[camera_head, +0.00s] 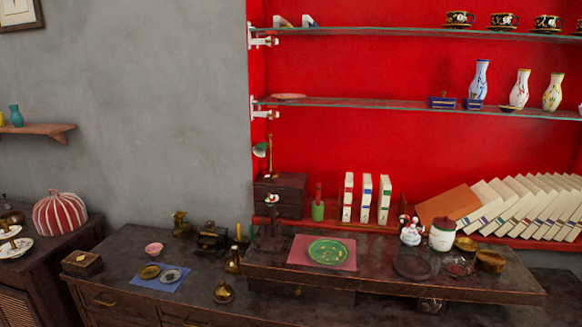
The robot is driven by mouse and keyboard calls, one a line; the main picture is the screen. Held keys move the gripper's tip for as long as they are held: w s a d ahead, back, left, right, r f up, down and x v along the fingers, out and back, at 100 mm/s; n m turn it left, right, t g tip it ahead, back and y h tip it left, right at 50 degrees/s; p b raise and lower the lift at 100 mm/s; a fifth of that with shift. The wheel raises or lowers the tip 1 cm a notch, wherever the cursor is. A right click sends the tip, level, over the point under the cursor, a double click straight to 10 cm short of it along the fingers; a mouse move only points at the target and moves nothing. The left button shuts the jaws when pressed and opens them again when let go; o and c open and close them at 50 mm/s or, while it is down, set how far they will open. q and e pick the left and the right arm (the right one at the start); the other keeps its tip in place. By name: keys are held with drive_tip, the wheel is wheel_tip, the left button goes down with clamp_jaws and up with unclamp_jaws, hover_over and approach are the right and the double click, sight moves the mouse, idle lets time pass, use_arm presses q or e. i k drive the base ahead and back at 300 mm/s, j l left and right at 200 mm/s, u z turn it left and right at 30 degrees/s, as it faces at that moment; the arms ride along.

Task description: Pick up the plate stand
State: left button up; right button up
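I cannot tell for certain which thing is the plate stand. Two small pale stand-like pieces, a left one (281,21) and a right one (308,20), sit at the left end of the top glass shelf. Small blue pieces (441,102) lie on the lower glass shelf beside the vases, too small to make out. A green plate (328,252) lies flat on a pink mat (296,252) on the raised dark wooden top. Neither of my grippers is in view.
A dark cabinet (130,240) holds brass items and a blue cloth (146,281). Patterned vases (480,80) stand on the lower glass shelf (350,103). Leaning books (520,208) crowd the right. A striped dome (60,214) stands at far left.

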sight(270, 242)
drive_tip(key=k+l, duration=0.1)
drive_tip(key=l, duration=0.35)
drive_tip(key=k+l, duration=0.1)
drive_tip(key=l, duration=0.4)
drive_tip(key=k+l, duration=0.1)
drive_tip(key=l, duration=0.35)
drive_tip(key=k+l+u, duration=0.1)
drive_tip(key=l, duration=0.35)
drive_tip(key=k+l, duration=0.1)
drive_tip(key=l, duration=0.4)
drive_tip(key=k+l, duration=0.15)
drive_tip(key=l, duration=0.3)
drive_tip(key=i+j, duration=0.35)
drive_tip(key=j, duration=0.15)
drive_tip(key=i+j, duration=0.4)
drive_tip(key=j, duration=0.15)
drive_tip(key=i+j, duration=0.35)
drive_tip(key=j, duration=0.15)
drive_tip(key=i+j, duration=0.4)
drive_tip(key=j, duration=0.15)
